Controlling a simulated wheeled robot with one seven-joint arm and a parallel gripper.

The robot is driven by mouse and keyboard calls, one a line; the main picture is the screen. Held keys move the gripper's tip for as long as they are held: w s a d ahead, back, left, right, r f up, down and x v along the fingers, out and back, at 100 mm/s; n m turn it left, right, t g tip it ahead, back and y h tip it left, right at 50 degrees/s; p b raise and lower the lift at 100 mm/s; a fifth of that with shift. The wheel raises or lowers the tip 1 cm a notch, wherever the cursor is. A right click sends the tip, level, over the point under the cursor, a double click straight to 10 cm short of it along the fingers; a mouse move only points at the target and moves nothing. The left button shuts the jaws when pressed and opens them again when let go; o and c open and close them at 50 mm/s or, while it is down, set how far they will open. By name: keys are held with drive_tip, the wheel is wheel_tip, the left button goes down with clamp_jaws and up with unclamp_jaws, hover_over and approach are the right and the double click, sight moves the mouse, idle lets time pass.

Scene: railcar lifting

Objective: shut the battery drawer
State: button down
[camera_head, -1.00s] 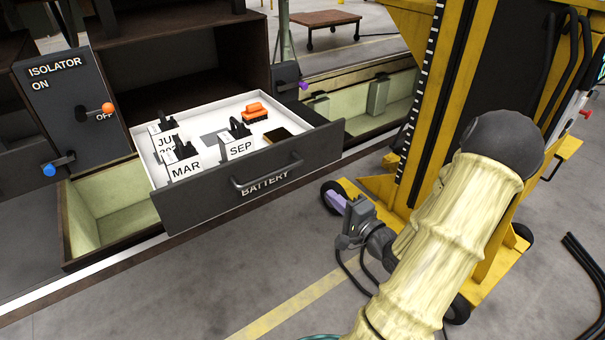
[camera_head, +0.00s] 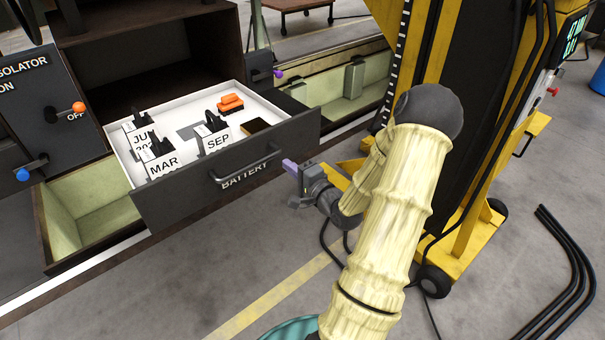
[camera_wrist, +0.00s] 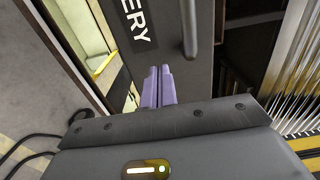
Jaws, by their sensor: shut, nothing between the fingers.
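The battery drawer (camera_head: 165,206) is pulled out of its dark cabinet, with its white inside open to view. Its dark front carries the word BATTERY and a bar handle (camera_head: 246,168). My gripper (camera_head: 289,166) is shut and empty, with its purple fingertips close to the right part of the drawer front, right of the handle. In the wrist view the shut fingers (camera_wrist: 157,86) point at the drawer front (camera_wrist: 168,35), beside the lettering and the handle (camera_wrist: 190,28). I cannot tell whether the tips touch the front.
Tagged items (camera_head: 160,158), an orange object (camera_head: 230,103) and a dark block lie in the drawer. An isolator panel (camera_head: 45,100) with orange and blue knobs stands left. A yellow lifting machine (camera_head: 470,215) stands close on the right.

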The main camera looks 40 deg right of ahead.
sight(280, 159)
drive_tip(key=shift+w+a+p, duration=0.1)
drive_tip(key=shift+w+p, duration=0.55)
drive_tip(key=shift+w, duration=1.65)
